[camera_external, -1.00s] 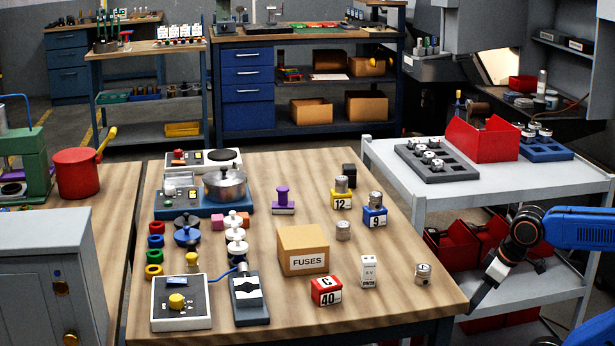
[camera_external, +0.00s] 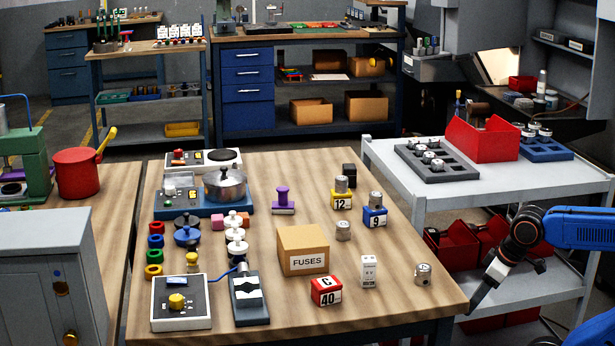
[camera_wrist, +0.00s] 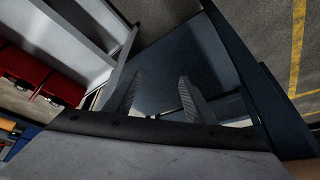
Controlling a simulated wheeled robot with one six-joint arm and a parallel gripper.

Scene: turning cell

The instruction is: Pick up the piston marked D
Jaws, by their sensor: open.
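More pistons (camera_external: 432,154) sit in the grey tray on the cart. I cannot read a D on any of them. My gripper (camera_external: 474,306) hangs beside the table's right front corner, pointing down, apart from every piston. In the wrist view my gripper (camera_wrist: 158,90) is open, with nothing between its fingers.
The FUSES box (camera_external: 302,250), red block C 40 (camera_external: 326,291) and a white box (camera_external: 369,271) stand on the table (camera_external: 390,312). The grey cart (camera_external: 385,152) stands to the right, bearing the grey tray (camera_external: 455,178) and a red bin (camera_external: 480,142). Red bins (camera_external: 452,250) fill its lower shelf.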

